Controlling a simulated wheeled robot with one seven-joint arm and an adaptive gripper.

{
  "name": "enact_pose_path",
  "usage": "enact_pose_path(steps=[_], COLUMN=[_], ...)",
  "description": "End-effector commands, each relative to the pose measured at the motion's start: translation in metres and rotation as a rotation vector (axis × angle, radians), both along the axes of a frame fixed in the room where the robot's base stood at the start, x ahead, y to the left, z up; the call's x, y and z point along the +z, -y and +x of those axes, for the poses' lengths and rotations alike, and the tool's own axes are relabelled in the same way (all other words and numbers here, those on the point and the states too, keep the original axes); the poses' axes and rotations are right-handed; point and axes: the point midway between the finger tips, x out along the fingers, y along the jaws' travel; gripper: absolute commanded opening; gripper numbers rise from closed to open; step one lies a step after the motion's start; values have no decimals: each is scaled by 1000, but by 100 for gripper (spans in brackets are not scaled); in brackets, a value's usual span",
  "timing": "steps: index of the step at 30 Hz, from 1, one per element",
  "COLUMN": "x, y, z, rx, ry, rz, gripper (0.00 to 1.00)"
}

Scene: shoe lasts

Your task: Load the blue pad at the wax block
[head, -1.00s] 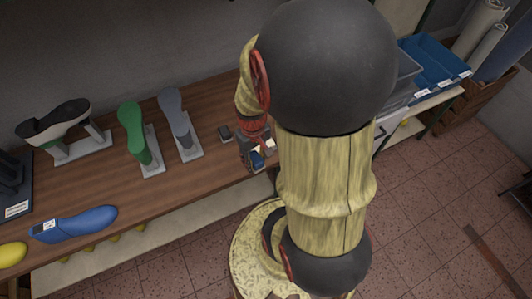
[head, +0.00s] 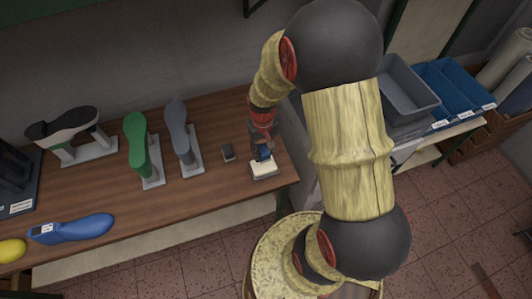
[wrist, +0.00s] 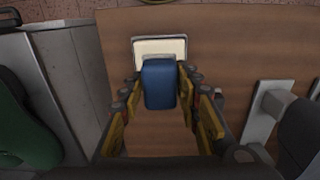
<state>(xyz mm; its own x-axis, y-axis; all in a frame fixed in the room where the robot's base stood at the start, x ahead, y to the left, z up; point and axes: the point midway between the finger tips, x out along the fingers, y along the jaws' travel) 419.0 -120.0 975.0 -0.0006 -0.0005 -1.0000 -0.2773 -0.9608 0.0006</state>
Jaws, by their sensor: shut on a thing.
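The wax block (head: 263,169) is a cream slab in a light grey tray near the table's right front corner. It also shows in the wrist view (wrist: 152,49), past the pad. My gripper (head: 262,146) is over the far edge of the wax block, pointing down. In the wrist view my gripper (wrist: 160,88) is shut on the blue pad (wrist: 159,86), a rounded block between its fingers. The blue pad (head: 264,155) shows small in the head view. Its far end overlaps the wax block's near edge in the wrist view. I cannot tell if they touch.
Grey (head: 177,127) and green (head: 136,130) shoe lasts stand on stands farther left, with a blue last (head: 75,228) in front. Grey (head: 405,88) and blue bins stand right of the table.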

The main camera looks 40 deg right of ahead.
Motion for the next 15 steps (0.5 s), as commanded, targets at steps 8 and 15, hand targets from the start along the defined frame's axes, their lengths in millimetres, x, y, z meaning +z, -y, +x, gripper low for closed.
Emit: enact_pose_path(steps=[8, 15], x=[-23, -48], y=[0, 0], z=[0, 0], rx=[1, 1], ry=[-1, 0], rz=[0, 0], gripper=[13, 13])
